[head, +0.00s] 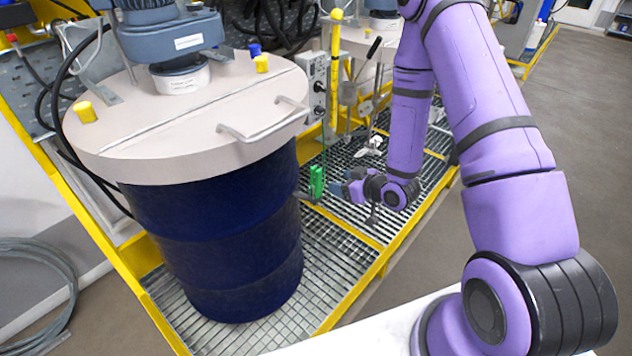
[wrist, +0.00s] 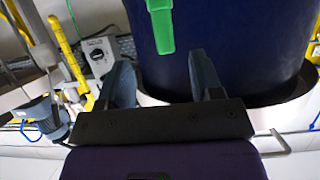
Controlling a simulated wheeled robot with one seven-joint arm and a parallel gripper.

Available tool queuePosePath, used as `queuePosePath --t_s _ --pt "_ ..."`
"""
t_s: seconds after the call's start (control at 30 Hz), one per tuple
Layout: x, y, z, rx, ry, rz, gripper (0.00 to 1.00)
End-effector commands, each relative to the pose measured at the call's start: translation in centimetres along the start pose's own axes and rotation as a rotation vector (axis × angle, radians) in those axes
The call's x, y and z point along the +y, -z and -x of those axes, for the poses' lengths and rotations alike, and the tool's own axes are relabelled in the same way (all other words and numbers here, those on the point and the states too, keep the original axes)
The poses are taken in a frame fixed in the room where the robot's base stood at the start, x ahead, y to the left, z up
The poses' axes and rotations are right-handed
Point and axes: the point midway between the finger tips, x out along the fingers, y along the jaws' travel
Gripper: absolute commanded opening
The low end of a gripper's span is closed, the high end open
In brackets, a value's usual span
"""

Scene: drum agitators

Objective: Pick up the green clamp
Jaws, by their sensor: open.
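The green clamp (head: 317,181) hangs upright beside the dark blue drum (head: 215,240) in the head view, with a thin green line running up from it. In the wrist view the green clamp (wrist: 161,28) shows at the top centre, in front of the drum (wrist: 225,45), and its upper end is cut off by the frame. My gripper (head: 348,187) is just right of the clamp in the head view. In the wrist view my gripper (wrist: 163,68) has its two fingers wide apart and empty. The clamp lies beyond the fingertips, lined up with the gap between them.
The drum has a pale lid (head: 190,110) with a handle (head: 263,122) jutting towards my arm. A grey control box (head: 315,82) stands behind on a yellow post. Metal grating (head: 345,250) with a yellow edge lies below. Open floor (head: 580,140) is to the right.

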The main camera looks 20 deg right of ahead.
Motion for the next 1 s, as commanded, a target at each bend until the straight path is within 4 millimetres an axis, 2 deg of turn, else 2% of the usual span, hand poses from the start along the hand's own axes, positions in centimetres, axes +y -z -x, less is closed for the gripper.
queuePosePath --t_s 0.17,0.4,0.67,1.0 --pt "-0.2 -0.4 -1.1 0.013 0.007 -0.005 0.60" --pt "-0.2 -0.4 -4.5 0.011 0.005 -0.005 0.60" --pt "-0.3 -0.3 -6.3 0.011 0.006 -0.005 0.60" --pt "-0.4 -0.2 -10.5 0.011 0.005 -0.005 0.60"
